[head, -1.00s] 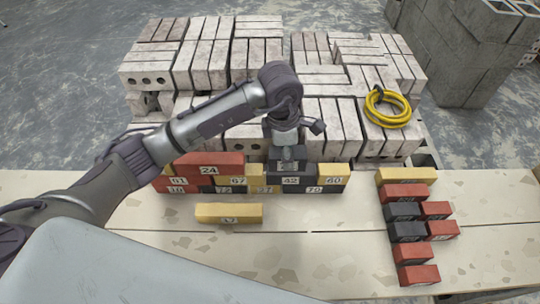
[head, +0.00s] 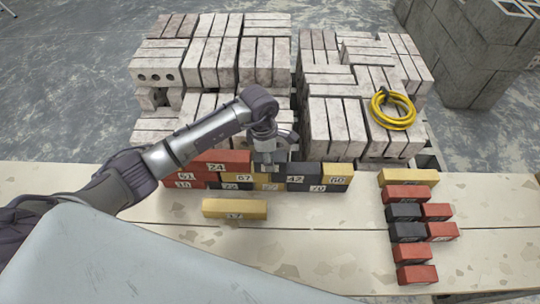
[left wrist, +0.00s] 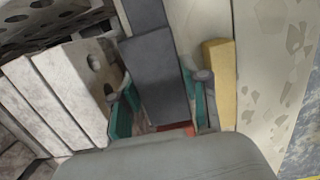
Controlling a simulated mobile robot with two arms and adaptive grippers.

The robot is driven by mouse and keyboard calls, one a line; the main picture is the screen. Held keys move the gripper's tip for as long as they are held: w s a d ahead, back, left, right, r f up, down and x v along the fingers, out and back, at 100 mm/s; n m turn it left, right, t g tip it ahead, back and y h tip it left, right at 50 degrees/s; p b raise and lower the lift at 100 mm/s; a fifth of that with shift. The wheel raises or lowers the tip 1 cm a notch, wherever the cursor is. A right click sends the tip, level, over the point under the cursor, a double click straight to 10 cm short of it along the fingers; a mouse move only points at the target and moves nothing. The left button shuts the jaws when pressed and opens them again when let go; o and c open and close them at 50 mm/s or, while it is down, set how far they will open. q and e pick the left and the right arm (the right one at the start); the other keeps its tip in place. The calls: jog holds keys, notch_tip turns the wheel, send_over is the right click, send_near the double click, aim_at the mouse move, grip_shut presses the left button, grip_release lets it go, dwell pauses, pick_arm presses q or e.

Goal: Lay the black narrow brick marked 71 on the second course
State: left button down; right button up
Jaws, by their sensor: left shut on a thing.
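My left gripper (head: 268,158) is shut on a dark narrow brick (left wrist: 158,75), which lies between its green fingers in the left wrist view. Its number does not show. In the head view the gripper is low over the brick wall, between the yellow brick 67 (head: 244,178) and the black brick 42 (head: 296,179) of the second course. I cannot tell whether the held brick touches the course below. The red brick 61 (head: 184,177) and yellow brick 60 (head: 338,180) are also in the second course. The red brick 24 (head: 218,166) sits higher, left of the gripper. My right gripper is not in view.
A loose yellow brick (head: 235,209) lies in front of the wall. Several red, black and yellow bricks (head: 411,254) lie on the right of the pale table (head: 330,240). Behind stand stacks of pale blocks (head: 335,118) with a yellow hose coil (head: 393,109). The table's front middle is clear.

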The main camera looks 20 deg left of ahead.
pick_arm(q)
jog(key=shift+f, duration=0.15)
jog(key=c, duration=0.6)
grip_release()
jog(key=shift+r, duration=0.45)
jog(key=r, duration=0.3)
jog(key=a+r+b, duration=0.1)
jog(key=r, duration=0.7)
jog(key=shift+s+a+r, duration=0.2)
jog(key=shift+s, duration=0.05)
jog(key=shift+r, duration=0.1)
